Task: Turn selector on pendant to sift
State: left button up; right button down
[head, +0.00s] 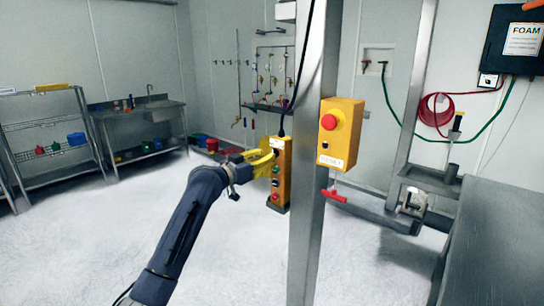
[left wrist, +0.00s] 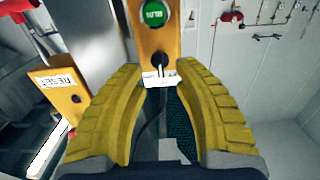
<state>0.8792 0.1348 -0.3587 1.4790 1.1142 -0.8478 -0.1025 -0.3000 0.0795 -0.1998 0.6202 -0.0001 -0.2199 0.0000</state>
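The yellow pendant (head: 284,190) hangs from a black cable left of the metal post in the head view. Its upper part also shows in the left wrist view (left wrist: 172,38), with a green button and a dark selector (left wrist: 158,60) above a white label (left wrist: 160,81). My left gripper (head: 266,157) is at the pendant's upper end. In the left wrist view its yellow fingers (left wrist: 158,72) are spread, with the label and selector between or just beyond the tips. I cannot tell whether they touch. The selector's pointing direction is unclear. My right gripper is out of view.
A metal post (head: 309,190) stands right beside the pendant. A yellow reset box (head: 340,135) with a red button is mounted on it, with a red handle (head: 334,196) below. A grey table (head: 500,230) stands at the right. White floor is open at the left.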

pick_arm(q)
jog(key=shift+x, duration=1.95)
jog(key=shift+o, duration=0.4)
grip_shut()
